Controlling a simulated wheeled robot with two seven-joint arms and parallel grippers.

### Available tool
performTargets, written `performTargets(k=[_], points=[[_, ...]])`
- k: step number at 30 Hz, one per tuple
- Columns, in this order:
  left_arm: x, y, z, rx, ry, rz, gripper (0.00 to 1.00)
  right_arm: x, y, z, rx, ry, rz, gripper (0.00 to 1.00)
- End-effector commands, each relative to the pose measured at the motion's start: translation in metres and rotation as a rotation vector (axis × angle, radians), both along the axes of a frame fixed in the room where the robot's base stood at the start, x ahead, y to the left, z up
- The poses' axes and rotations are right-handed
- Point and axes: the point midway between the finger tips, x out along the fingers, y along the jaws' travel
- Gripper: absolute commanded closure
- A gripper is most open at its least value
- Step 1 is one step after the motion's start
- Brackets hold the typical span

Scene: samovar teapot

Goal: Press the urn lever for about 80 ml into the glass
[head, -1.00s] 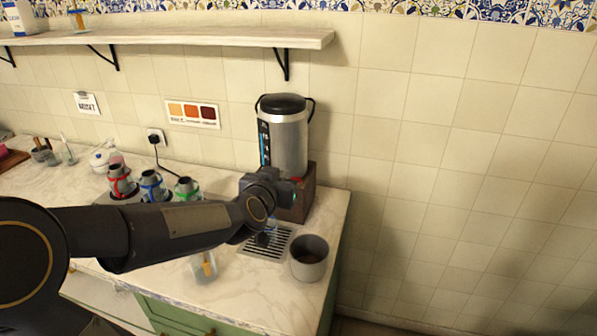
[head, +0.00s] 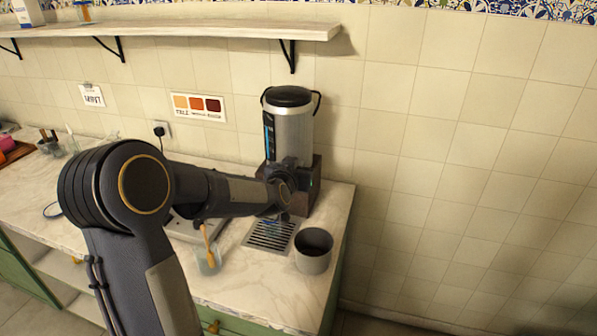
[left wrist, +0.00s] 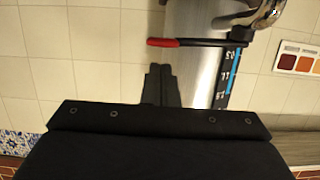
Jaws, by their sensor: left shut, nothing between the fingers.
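The urn (head: 292,135) is a steel cylinder with a black lid and a blue level gauge, standing on a dark base at the counter's back right. My left arm crosses in front of its lower part. In the left wrist view, the urn lever (left wrist: 178,42) has a red tip and black shaft, in front of the steel body (left wrist: 190,75). My left gripper (left wrist: 160,70) is shut and empty close by the lever; I cannot tell whether they touch. In the head view the lever is hidden. Under the wrist, a small dark-and-blue item over the drip grille (head: 268,236) is unclear. My right gripper is not in view.
A grey cup (head: 313,252) with dark contents stands right of the grille. A clear glass with a yellowish stick (head: 208,256) stands left of it. A colour chart (head: 198,106) hangs on the wall below a shelf (head: 190,36).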

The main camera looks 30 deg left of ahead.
Motion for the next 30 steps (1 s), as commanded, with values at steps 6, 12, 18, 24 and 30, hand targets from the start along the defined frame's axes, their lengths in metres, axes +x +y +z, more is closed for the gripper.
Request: performTargets(k=[6, 12, 18, 24, 30], points=[[-0.001, 0.000, -0.012, -0.001, 0.001, 0.000, 1.00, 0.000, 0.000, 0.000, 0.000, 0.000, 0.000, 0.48], [-0.001, 0.000, -0.013, 0.000, 0.000, 0.000, 1.00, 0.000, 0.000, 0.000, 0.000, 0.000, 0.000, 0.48], [0.000, -0.003, -0.017, 0.036, 0.010, -0.004, 1.00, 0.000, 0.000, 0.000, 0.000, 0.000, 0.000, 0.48], [0.001, -0.009, -0.039, 0.267, 0.066, -0.007, 1.00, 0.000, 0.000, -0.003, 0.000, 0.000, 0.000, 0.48], [0.001, -0.006, -0.048, 0.345, 0.083, -0.001, 1.00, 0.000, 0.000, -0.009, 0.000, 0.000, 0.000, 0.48]])
